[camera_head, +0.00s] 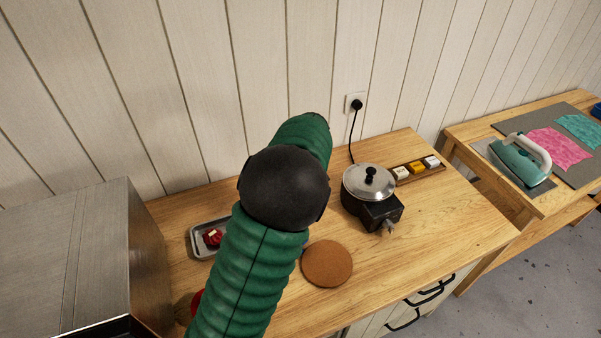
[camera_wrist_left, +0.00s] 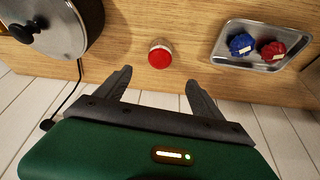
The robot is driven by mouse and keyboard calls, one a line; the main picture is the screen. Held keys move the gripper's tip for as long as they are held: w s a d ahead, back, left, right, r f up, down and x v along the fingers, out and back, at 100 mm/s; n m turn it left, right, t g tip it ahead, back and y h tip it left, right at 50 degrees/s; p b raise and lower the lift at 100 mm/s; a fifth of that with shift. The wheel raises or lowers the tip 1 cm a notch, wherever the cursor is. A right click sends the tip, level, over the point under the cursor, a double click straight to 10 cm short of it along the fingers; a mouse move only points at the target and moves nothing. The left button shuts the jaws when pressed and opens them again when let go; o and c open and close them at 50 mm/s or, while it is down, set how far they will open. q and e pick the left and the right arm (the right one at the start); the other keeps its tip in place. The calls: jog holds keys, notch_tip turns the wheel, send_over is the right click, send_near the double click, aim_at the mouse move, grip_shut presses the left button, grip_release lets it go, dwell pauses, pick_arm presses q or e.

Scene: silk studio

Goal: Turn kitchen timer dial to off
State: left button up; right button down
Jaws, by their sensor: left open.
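My left gripper (camera_wrist_left: 158,80) is open and empty, its two dark fingers spread apart in the wrist view. A small round thing with a red top and pale rim (camera_wrist_left: 160,54) stands on the wooden counter beyond the gap between the fingertips. It may be the kitchen timer; I see no dial marks on it. In the head view my green left arm covers that spot and hides the fingers. A red thing (camera_head: 197,300) peeks out beside my arm, too hidden to identify. My right gripper is not in view.
A metal tray (camera_head: 196,252) holds a red and a blue wound piece. A lidded metal pot (camera_head: 367,190) sits on a black corded base (camera_head: 375,215). A cork disc (camera_head: 327,263) lies in front. A steel box (camera_head: 85,255) stands left. Clear counter lies right of the disc.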

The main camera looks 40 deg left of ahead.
pick_arm(q)
jog(key=v, duration=0.2)
jog(key=shift+r, duration=0.35)
jog(key=w+a+m+g+h+p, duration=0.35)
jog(key=a+m+p, duration=0.2)
jog(key=m, duration=0.65)
jog(key=shift+t, duration=0.45)
jog(key=f+p, duration=0.1)
jog(key=f, duration=0.8)
jog(key=f+p, duration=0.1)
jog(key=f, duration=0.4)
jog(key=shift+w+a+f+p, duration=0.25)
jog(key=shift+f+p, duration=0.05)
jog(key=shift+f, duration=0.05)
jog(key=shift+a+f, duration=0.2)
jog(key=shift+f, duration=0.35)
jog(key=shift+d, duration=0.1)
